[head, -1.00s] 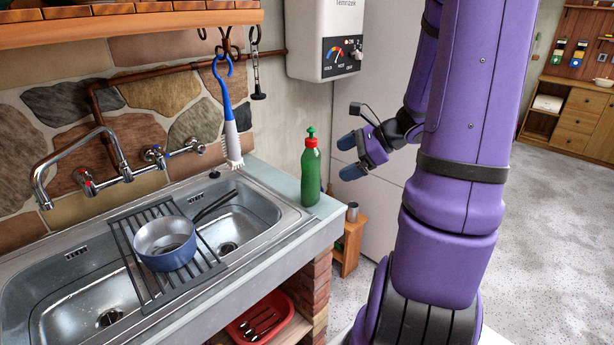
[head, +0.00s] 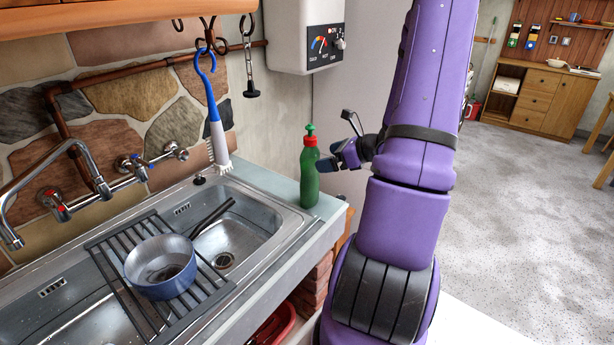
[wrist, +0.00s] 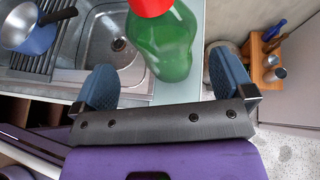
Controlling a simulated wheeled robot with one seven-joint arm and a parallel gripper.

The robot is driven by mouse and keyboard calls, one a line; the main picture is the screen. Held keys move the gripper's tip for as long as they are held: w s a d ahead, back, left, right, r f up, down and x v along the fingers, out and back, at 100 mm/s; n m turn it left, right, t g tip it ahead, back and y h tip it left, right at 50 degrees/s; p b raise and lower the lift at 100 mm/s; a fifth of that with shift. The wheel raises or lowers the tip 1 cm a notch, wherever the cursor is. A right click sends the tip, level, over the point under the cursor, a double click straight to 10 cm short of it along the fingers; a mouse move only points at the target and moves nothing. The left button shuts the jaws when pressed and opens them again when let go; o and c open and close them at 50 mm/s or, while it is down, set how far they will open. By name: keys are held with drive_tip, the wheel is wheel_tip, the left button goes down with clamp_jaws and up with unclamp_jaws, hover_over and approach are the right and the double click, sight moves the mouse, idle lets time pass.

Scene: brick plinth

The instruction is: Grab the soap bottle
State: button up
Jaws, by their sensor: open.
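The soap bottle (head: 309,173) is green with a red collar and a green nozzle. It stands upright on the counter corner, right of the sink. My gripper (head: 328,157) is just right of the bottle in the head view, partly hidden by my own arm. In the wrist view the bottle (wrist: 163,42) shows ahead, between the lines of the two blue fingertips (wrist: 166,88). The jaws are apart and nothing is held. The bottle's lower body is close to the opening, and I cannot tell whether a finger touches it.
A double sink (head: 250,222) with a rack (head: 110,255) and a blue pot (head: 160,268) lies left of the bottle. A brush (head: 214,125) hangs above the sink. A small wooden holder with bottles (wrist: 262,58) stands right of the counter. Open floor (head: 530,230) lies at right.

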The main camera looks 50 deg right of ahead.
sight(310, 161)
drive_tip(key=shift+x, duration=3.65)
drive_tip(key=shift+d, duration=0.15)
drive_tip(key=c, duration=1.5)
